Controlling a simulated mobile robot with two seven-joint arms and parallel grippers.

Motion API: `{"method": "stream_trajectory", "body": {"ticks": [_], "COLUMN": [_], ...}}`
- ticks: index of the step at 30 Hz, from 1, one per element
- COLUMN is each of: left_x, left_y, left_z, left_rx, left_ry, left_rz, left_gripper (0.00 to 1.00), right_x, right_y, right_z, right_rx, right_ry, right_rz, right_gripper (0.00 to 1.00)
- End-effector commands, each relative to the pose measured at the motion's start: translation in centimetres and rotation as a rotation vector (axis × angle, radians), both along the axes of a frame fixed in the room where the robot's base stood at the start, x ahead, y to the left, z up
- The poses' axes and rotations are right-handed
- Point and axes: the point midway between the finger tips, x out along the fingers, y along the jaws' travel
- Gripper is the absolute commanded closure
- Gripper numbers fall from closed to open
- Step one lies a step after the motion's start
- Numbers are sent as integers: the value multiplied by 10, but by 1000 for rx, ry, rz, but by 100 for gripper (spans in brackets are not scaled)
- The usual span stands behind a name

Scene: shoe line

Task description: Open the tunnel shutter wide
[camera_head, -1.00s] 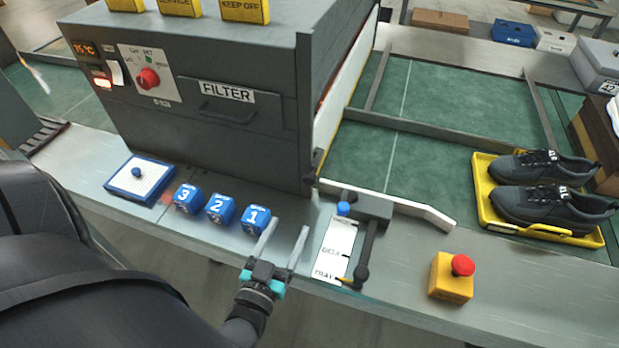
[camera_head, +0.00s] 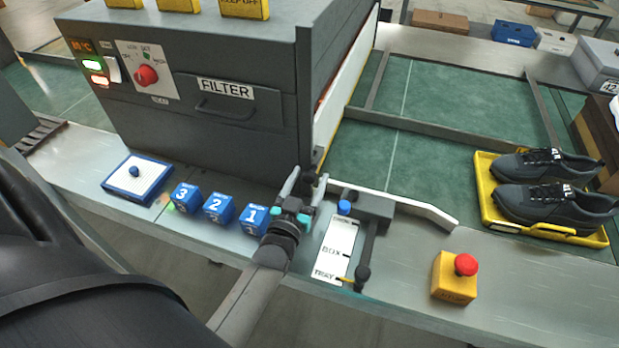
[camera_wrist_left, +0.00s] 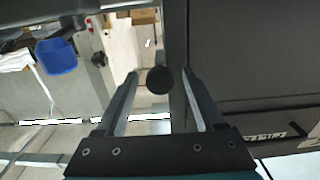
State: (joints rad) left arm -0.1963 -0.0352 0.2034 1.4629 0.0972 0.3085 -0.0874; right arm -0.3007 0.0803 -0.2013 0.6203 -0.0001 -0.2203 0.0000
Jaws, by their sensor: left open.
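The dark grey tunnel (camera_head: 215,50) stands at the back left. A pale upright panel (camera_head: 345,90) with a reddish edge covers its right end; it looks like the shutter, though how far open it is cannot be told. My left gripper (camera_head: 307,182) is at the tunnel's front right lower corner, open, fingers pointing away from me. In the left wrist view, a round dark knob (camera_wrist_left: 159,80) lies between the spread fingertips of the left gripper (camera_wrist_left: 160,82); touching cannot be told. My right gripper is out of view.
Blue numbered blocks (camera_head: 218,208) stand left of the left gripper. A red-topped yellow button (camera_head: 454,278) and a yellow tray (camera_head: 486,212) with black shoes are farther right.

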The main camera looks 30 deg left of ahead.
Motion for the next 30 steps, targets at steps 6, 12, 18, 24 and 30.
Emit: {"method": "stream_trajectory", "body": {"ticks": [6, 12, 18, 24, 30], "left_x": [9, 10, 9, 9, 9], "left_y": [3, 3, 3, 3, 3], "left_z": [0, 0, 0, 0, 0], "left_rx": [1, 0, 0, 0, 0], "left_ry": [0, 0, 0, 0, 0], "left_rz": [1, 1, 0, 1, 1], "left_gripper": [30, 30, 49, 71, 94], "right_x": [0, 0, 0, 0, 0], "right_y": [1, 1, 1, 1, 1], "right_z": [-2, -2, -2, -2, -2], "right_rx": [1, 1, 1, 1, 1], "right_ry": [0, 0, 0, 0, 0], "right_rz": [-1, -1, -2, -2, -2], "right_gripper": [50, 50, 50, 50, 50]}}
